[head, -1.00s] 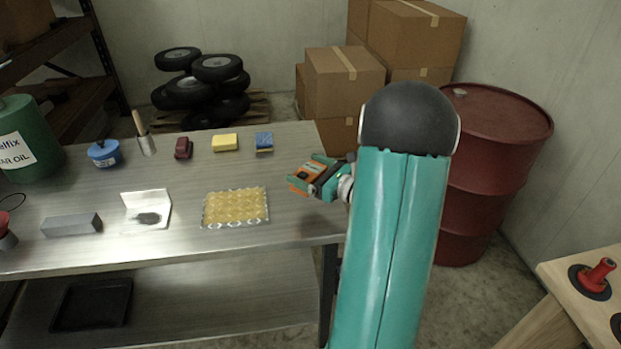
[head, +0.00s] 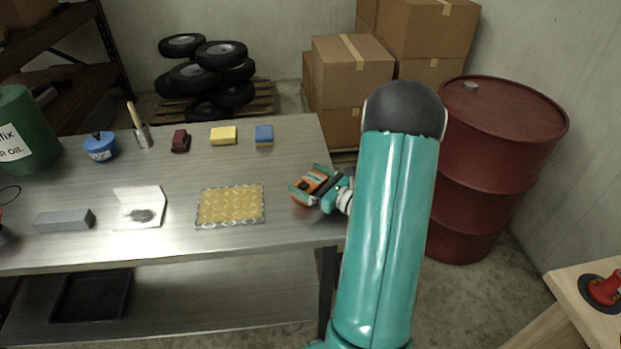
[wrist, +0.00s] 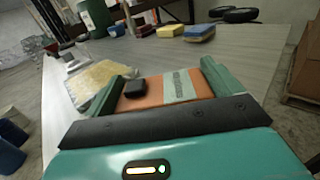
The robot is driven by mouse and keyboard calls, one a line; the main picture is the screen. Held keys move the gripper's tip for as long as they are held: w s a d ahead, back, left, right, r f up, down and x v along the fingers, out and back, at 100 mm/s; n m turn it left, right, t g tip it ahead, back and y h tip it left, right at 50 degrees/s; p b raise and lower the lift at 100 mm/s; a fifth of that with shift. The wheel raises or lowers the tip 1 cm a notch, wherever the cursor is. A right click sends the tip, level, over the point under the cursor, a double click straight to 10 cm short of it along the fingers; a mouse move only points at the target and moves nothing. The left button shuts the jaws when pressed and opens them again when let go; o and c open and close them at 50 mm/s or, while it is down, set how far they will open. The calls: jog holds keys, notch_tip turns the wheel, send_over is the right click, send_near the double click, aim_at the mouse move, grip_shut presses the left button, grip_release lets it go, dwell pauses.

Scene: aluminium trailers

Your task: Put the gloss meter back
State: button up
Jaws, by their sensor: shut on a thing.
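The gloss meter looks like the orange and dark block (head: 313,184) in my gripper (head: 318,188), at the right end of the metal bench in the head view. In the wrist view its orange top (wrist: 165,90) has a pale label and a black knob. The green fingers of my gripper (wrist: 168,85) are shut on it from both sides. A yellow patterned mat (head: 230,205) with a clear edge lies on the bench to its left, apart from it. Whether the block touches the bench cannot be told.
On the steel bench (head: 285,225) stand a yellow sponge (head: 223,135), a blue-topped sponge (head: 264,135), a dark red block (head: 180,141), a blue tin (head: 100,147), a grey bar (head: 64,220) and an open white booklet (head: 138,208). A red drum (head: 500,150) stands right of my arm.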

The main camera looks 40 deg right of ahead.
jog(key=shift+w+f, duration=0.1)
jog(key=shift+f, duration=0.05)
jog(key=shift+a, duration=0.1)
jog(key=o, duration=0.9)
jog(key=shift+o, duration=0.2)
